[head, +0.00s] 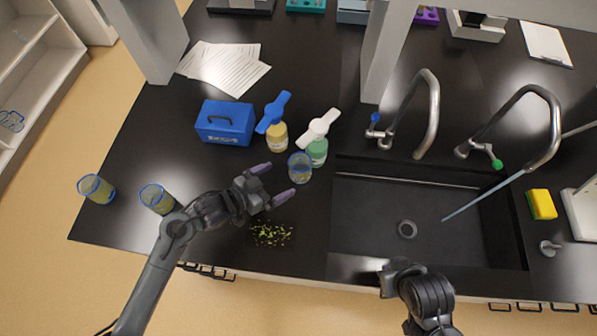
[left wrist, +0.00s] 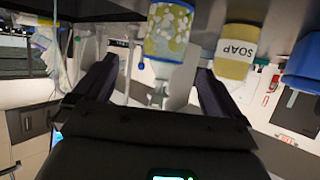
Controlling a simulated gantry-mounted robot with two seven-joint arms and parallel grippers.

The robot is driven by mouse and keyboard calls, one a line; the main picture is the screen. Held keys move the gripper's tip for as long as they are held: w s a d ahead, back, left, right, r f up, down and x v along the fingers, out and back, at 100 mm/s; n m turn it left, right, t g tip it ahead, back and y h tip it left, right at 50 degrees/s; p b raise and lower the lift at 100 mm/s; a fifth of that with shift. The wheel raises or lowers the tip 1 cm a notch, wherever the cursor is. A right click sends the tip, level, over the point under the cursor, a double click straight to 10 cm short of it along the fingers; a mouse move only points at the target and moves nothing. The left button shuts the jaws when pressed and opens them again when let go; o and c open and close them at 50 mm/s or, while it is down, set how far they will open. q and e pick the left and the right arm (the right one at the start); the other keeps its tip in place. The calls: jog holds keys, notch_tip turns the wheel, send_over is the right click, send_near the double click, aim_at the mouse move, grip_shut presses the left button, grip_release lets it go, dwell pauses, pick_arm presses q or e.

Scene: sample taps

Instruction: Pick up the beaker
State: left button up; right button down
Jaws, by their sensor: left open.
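A clear beaker with a blue rim (head: 300,167) stands upright on the black bench by the sink's left edge, in front of the green bottle. My left gripper (head: 272,183) is open and empty, just left of this beaker, its fingers pointing toward it. In the left wrist view, upside down, a blue-rimmed beaker with a yellowish pattern (left wrist: 168,32) shows beyond and between the open fingers (left wrist: 157,78). Two more blue-rimmed beakers, at the far left (head: 96,188) and behind my left arm (head: 157,199), hold something yellowish. My right gripper (head: 395,270) is near the sink's front edge; its fingers are unclear.
A yellow bottle with a blue top (head: 277,135) and a green bottle with a white top (head: 317,150) stand close behind the beaker. A blue box (head: 225,123) is further left. Yellow-green bits (head: 271,234) lie in front. The sink (head: 430,220) is right.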

aim_at(292, 170)
pick_arm(q)
jog(key=x, duration=0.5)
jog(key=shift+w+a+r, duration=0.1)
jog(key=shift+w+r, duration=0.05)
jog(key=shift+w, duration=0.15)
jog(key=shift+x, duration=2.6)
jog(key=shift+w+a, duration=0.1)
jog(key=shift+a, duration=0.15)
jog(key=c, duration=1.1)
jog(key=shift+b, duration=0.3)
jog(key=shift+r, duration=0.2)
notch_tip(292, 170, up, 6)
jog(key=s, duration=0.6)
jog(key=s+a, duration=0.1)
jog(key=s, duration=0.6)
jog(key=s+a, duration=0.1)
jog(key=s, duration=0.6)
jog(key=shift+a+r, duration=0.1)
jog(key=shift+a, duration=0.15)
